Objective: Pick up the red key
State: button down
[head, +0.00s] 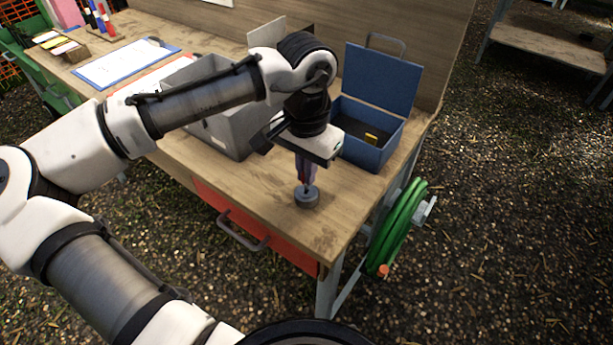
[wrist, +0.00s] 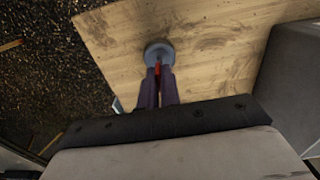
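The red key (wrist: 157,69) shows in the wrist view as a small red strip between the tips of my gripper (wrist: 158,74). Its lower end is at a round grey holder (wrist: 158,50), which stands on the wooden table. In the head view my gripper (head: 306,178) points straight down above the holder (head: 306,198), near the table's front right corner. The fingers are close together with the key between them and look shut on it. Most of the key is hidden by the fingers. I cannot tell whether it is clear of the holder.
An open blue box (head: 368,148) with a yellow item inside stands behind my gripper to the right. A grey bin (head: 228,135) stands to the left. A green hose reel (head: 400,225) hangs at the table's right side. The tabletop (head: 345,215) around the holder is clear.

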notch_tip(320, 180, up, 16)
notch_tip(320, 180, down, 14)
jog(key=b, duration=0.9)
jog(key=shift+f+b, duration=0.8)
jog(key=shift+b, duration=0.15)
jog(key=shift+r+p, duration=0.15)
jog(key=shift+p, duration=0.25)
jog(key=shift+f, duration=1)
jog(key=shift+f+b, duration=0.15)
jog(key=shift+b, duration=0.15)
jog(key=shift+f, duration=0.4)
